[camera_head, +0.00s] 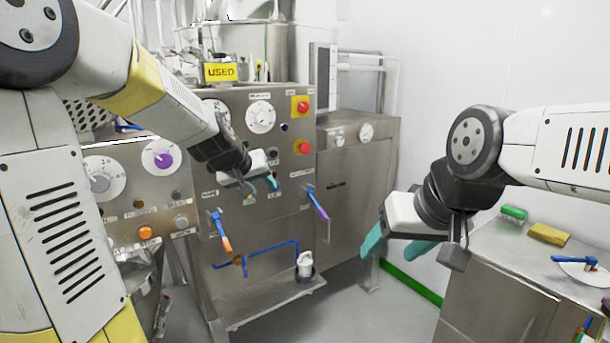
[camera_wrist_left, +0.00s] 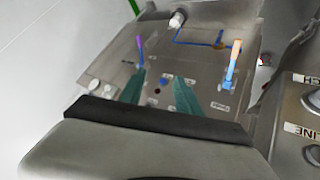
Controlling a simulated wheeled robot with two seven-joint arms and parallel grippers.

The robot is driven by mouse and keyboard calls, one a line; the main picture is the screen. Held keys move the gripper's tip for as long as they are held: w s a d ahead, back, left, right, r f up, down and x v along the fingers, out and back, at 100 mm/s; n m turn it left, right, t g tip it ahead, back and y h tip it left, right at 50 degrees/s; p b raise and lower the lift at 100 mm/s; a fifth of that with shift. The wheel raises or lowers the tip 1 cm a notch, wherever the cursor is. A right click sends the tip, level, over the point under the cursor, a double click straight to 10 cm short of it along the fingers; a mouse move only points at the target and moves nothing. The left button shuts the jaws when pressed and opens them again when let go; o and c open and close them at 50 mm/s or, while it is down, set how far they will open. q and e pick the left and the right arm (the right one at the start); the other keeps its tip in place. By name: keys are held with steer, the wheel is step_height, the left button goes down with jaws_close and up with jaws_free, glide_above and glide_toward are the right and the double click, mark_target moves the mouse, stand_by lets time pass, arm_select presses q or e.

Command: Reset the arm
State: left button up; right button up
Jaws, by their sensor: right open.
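My left arm comes in from the left, and its gripper (camera_head: 258,187) is in front of the steel control panel (camera_head: 255,225), near the small knobs below the large white dial. In the left wrist view its two teal fingers (camera_wrist_left: 160,92) are apart with nothing between them, pointing at the panel face. I cannot tell whether they touch it. My right arm comes in from the right. Its gripper (camera_head: 390,247) is open and empty, fingers pointing down and left, in the free space between the machine and the right-hand cabinet.
The panel carries an orange-tipped blue lever (camera_head: 221,231), a purple-tipped lever (camera_head: 317,202) and red buttons (camera_head: 304,147). A blue pipe (camera_head: 270,250) runs below, beside a white container (camera_head: 305,264). A steel cabinet (camera_head: 490,290) at right bears a green brush (camera_head: 514,213) and yellow sponge (camera_head: 548,234).

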arm_select(q)
steer(key=s+a+m+g, duration=0.2)
steer(key=s+a+g, duration=0.1)
steer(key=s, duration=2.4)
steer(key=shift+s+r+y, duration=0.2)
steer(key=shift+s+y, duration=0.05)
steer(key=shift+y, duration=0.15)
